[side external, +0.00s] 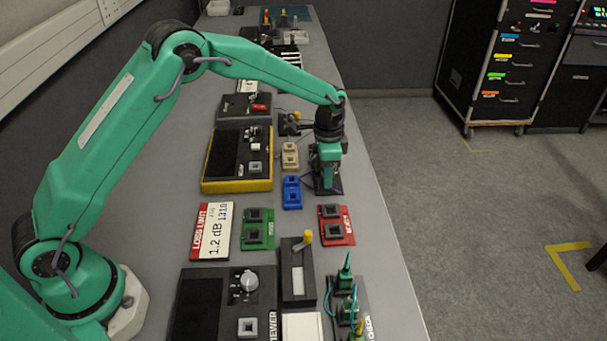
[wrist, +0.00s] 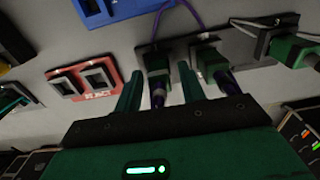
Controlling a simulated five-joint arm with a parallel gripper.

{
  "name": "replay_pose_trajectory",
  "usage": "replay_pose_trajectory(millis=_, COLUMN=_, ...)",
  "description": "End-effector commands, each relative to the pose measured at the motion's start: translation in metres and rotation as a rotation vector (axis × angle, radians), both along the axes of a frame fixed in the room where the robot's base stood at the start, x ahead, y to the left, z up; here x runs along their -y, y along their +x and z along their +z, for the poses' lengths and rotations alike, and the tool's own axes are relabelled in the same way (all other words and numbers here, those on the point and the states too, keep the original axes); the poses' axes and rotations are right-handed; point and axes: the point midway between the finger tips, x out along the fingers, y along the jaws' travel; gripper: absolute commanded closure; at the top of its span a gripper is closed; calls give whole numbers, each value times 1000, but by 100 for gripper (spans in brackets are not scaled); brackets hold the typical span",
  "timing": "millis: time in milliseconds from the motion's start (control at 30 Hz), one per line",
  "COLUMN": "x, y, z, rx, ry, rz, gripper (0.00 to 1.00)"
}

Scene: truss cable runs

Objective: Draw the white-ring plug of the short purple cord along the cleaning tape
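In the wrist view a plug with a green body, a pale ring and a dark purple end (wrist: 158,82) stands between the fingers of my gripper (wrist: 158,92). The teal fingers are apart, with gaps on both sides of the plug. A thin purple cord (wrist: 172,8) loops up behind it. A second green plug with a purple end (wrist: 212,65) sits to the right, outside the fingers. In the side view my gripper (side external: 327,178) is low over a dark plate and hides the plugs. A dark block with a white strip (side external: 297,281) and yellow knob, apparently the cleaning tape, lies nearer the camera.
A red double-socket block (side external: 336,225), a green one (side external: 258,229) and a blue one (side external: 292,192) lie around my gripper. A yellow-edged box (side external: 237,160) is to the left. Upright green plugs (side external: 345,283) stand at the front right. The bench's right edge is close.

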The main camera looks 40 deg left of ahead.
Motion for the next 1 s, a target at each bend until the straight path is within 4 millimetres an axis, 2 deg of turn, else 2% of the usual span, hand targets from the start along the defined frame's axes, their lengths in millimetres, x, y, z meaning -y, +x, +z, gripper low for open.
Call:
replay_pose_trajectory(millis=233, x=0, y=0, z=0, rx=0, ry=0, rz=0, gripper=62)
replay_pose_trajectory(millis=433, x=0, y=0, z=0, rx=0, ry=0, rz=0, gripper=100)
replay_pose_trajectory(millis=1000, x=0, y=0, z=4, rx=1, ry=0, rz=0, gripper=100)
